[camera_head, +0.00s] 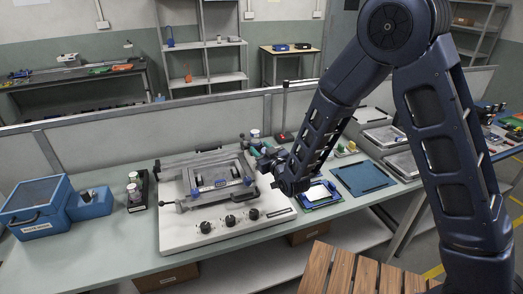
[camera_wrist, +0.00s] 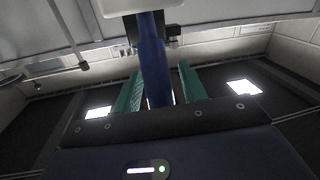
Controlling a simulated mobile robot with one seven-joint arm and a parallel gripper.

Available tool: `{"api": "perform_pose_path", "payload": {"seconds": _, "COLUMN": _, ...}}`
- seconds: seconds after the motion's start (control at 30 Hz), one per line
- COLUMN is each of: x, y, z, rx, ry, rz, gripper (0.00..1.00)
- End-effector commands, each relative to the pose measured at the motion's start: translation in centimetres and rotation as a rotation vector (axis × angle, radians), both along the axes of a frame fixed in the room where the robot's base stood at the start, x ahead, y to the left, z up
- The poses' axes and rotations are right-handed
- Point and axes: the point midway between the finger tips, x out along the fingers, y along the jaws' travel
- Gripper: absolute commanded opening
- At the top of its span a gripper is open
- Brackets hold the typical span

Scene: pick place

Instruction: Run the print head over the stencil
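The stencil printer (camera_head: 178,238) is a white-based unit with several black knobs on the bench. Its grey stencil frame (camera_head: 172,187) lies on top, with a blue-and-grey print head (camera_head: 220,184) across it. My gripper (camera_head: 262,160) is at the right edge of the frame, reached from the right by my arm. In the wrist view my gripper's two teal fingers (camera_wrist: 160,75) stand apart, with a dark blue bar (camera_wrist: 153,48) between them. Gaps show beside the bar, and I cannot tell if either finger touches it. The bar's far end meets a pale block.
A blue box (camera_head: 38,205) and a black rack with small jars (camera_head: 138,190) stand to the left. A green-edged board (camera_head: 318,196) and a blue mat (camera_head: 362,178) lie to the right. A low partition (camera_head: 110,135) runs behind the bench. The bench's left front is clear.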

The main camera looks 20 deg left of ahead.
Motion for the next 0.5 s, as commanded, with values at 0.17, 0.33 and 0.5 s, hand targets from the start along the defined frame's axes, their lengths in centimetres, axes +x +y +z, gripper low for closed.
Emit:
{"api": "perform_pose_path", "payload": {"seconds": 0.17, "x": -0.01, "y": -0.01, "z": 0.0, "rx": 0.0, "ry": 0.0, "rz": 0.0, "gripper": 0.06}}
{"api": "perform_pose_path", "payload": {"seconds": 0.33, "x": -0.01, "y": 0.0, "z": 0.0, "rx": 0.0, "ry": 0.0, "rz": 0.0, "gripper": 0.0}}
{"api": "perform_pose_path", "payload": {"seconds": 0.5, "x": -0.45, "y": 0.42, "z": -0.01, "rx": 0.0, "ry": 0.0, "rz": 0.0, "gripper": 0.0}}
